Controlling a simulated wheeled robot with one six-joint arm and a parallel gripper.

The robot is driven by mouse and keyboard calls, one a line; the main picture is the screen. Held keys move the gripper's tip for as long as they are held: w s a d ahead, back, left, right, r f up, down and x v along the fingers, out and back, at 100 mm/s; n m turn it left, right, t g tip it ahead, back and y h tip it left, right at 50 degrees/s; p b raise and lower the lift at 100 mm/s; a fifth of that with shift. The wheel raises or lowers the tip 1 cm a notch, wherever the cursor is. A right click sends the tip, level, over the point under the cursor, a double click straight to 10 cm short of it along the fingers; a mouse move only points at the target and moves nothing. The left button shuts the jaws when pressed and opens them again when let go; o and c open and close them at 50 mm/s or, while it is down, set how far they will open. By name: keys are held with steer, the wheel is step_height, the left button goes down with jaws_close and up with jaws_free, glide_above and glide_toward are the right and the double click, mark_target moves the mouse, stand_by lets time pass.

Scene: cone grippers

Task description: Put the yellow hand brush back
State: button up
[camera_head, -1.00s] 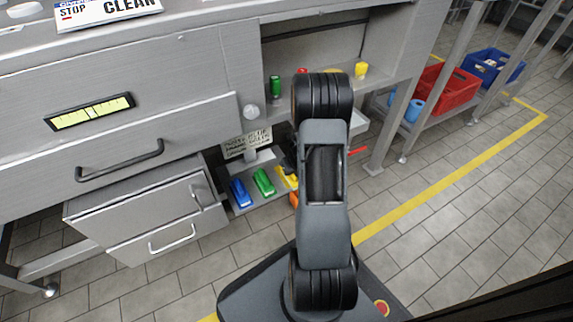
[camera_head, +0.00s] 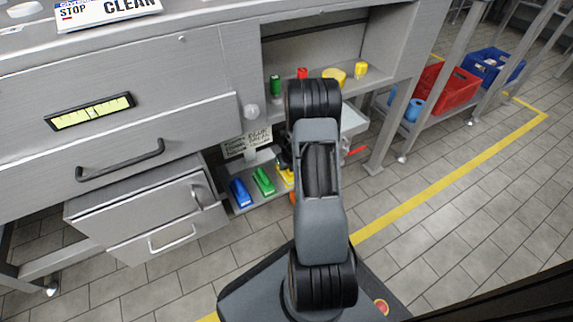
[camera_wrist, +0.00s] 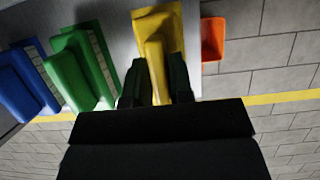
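The yellow hand brush (camera_wrist: 155,28) is in the upper middle of the wrist view. Its handle runs down between the two dark fingers of my gripper (camera_wrist: 157,88), which look closed against its sides. In the head view the yellow brush (camera_head: 284,177) shows only partly, left of my arm, over or on the low grey shelf (camera_head: 246,206). I cannot tell whether it touches the shelf. A green brush (camera_head: 263,181) and a blue brush (camera_head: 240,192) lie in a row to its left. My arm hides the right part of the shelf.
An orange item (camera_wrist: 213,38) is just right of the brush. A drawer unit (camera_head: 150,215) stands left of the shelf. The upper shelf holds a green item (camera_head: 275,85) and several others. A red crate (camera_head: 447,92) is at the right. Tiled floor is clear there.

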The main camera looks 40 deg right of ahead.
steer(key=o, duration=0.4)
steer(key=shift+c, duration=0.2)
steer(key=shift+b, duration=0.35)
steer(key=p+v, duration=0.8)
steer(key=v, duration=0.6)
steer(key=shift+s, duration=0.25)
steer(key=shift+d+f, duration=0.1)
steer(key=shift+f, duration=0.05)
